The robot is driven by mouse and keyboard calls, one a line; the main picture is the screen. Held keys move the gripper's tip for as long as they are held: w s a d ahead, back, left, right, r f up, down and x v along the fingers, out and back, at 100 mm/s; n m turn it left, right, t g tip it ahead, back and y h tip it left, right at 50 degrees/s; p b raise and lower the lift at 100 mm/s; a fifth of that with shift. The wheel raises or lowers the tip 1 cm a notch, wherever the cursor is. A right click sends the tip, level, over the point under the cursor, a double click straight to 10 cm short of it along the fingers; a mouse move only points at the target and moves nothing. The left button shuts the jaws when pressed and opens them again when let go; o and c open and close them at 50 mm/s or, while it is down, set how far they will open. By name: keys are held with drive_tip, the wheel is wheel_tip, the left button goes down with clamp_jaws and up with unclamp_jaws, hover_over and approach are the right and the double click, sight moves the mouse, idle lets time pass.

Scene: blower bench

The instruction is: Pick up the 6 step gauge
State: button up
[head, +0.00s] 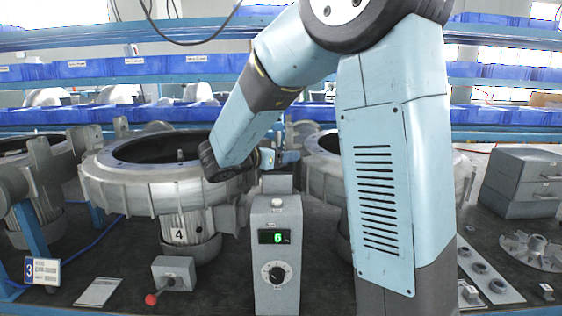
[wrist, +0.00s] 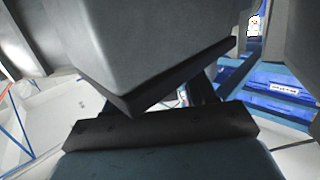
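A grey upright box (head: 265,219) stands at the front centre in the head view. It has a white button on top, a green lit "6" on its display and a round dial below. I cannot tell whether it is the 6 step gauge, and I see no other thing marked 6. My gripper (head: 288,158) is small and partly hidden just behind and above the box's top. Its fingers are not clear. In the wrist view a large grey body with a dark lower edge and dark bars fill the middle, so I cannot tell the finger opening.
A large round blower housing (head: 165,190) marked 4 stands at left, another (head: 325,178) behind my arm. A red-knobbed lever box (head: 174,272) is in front. Stacked grey blocks (head: 522,180), a finned disc (head: 533,250) and a plate with round parts (head: 490,276) lie at right. Blue bins line the back.

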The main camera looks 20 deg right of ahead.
clamp_jaws()
idle(0.3)
drive_tip(key=shift+r, duration=0.1)
